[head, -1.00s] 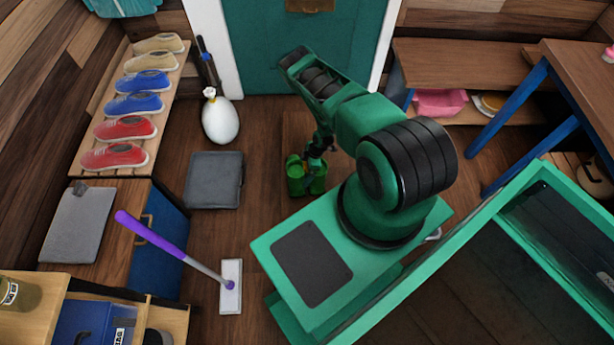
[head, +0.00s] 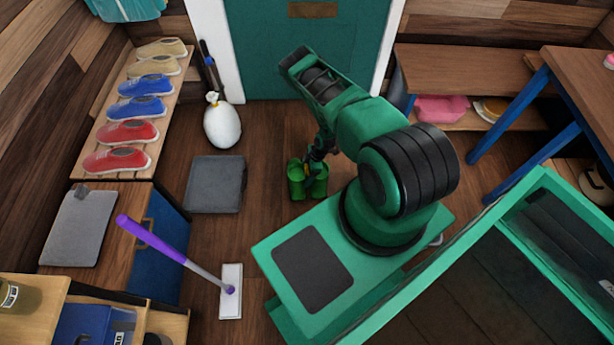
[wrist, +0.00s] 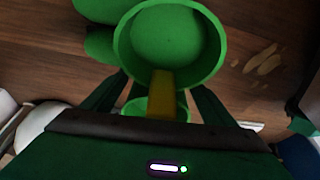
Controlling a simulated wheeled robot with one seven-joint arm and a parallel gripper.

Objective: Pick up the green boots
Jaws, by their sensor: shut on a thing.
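The green boots (head: 296,181) stand side by side in the head view, below the teal door. In the wrist view the round opening of one boot (wrist: 170,45) faces the camera. A yellow strip, like a pull tab, shows on it. My gripper (head: 314,165) is over the boots in the head view. In the wrist view my gripper (wrist: 163,100) has its dark fingers on either side of the yellow strip and is shut on the boots there. I cannot tell whether the boots touch the floor. My fingertips are partly hidden.
A shoe rack (head: 120,152) with several shoes runs along the left wall. A wooden bench (head: 460,75) stands at the right. Floor around the boots is open.

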